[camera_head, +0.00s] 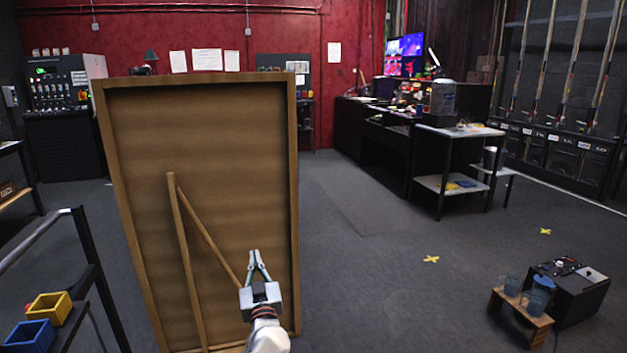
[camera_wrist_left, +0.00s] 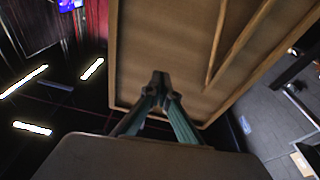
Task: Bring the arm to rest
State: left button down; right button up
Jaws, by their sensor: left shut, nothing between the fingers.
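My left gripper (camera_head: 257,268) is raised in front of a large brown wooden-framed panel (camera_head: 140,190), near its lower right part. Its fingers are shut with nothing between them. In the left wrist view the gripper (camera_wrist_left: 160,80) shows with its fingertips together, and the panel (camera_wrist_left: 170,40) lies beyond it. I cannot tell whether the fingertips touch the panel. My right gripper is in neither view.
Yellow (camera_head: 49,306) and blue (camera_head: 30,335) bins sit at the lower left by a dark metal frame. A small wooden stand (camera_head: 520,309) with blue cups and a black box (camera_head: 582,293) are at the lower right.

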pick_arm(q)
jog(key=s+f+m+g+h+p, duration=0.2)
jog(key=s+f+m+h, duration=0.15)
jog(key=s+f, duration=0.75)
jog(key=s+f+m+g+h+p, duration=0.1)
jog(key=s+f+m+h, duration=0.25)
jog(key=s+f, duration=0.75)
jog(key=s+a+f+g+p, duration=0.1)
jog(key=s+a+g, duration=0.1)
jog(key=s, duration=1.2)
jog(key=s+a+f+m+g, duration=0.1)
jog(key=s+g, duration=0.3)
jog(key=s, duration=1.1)
jog(key=shift+a+h+p, duration=0.4)
jog(key=shift+a, duration=0.05)
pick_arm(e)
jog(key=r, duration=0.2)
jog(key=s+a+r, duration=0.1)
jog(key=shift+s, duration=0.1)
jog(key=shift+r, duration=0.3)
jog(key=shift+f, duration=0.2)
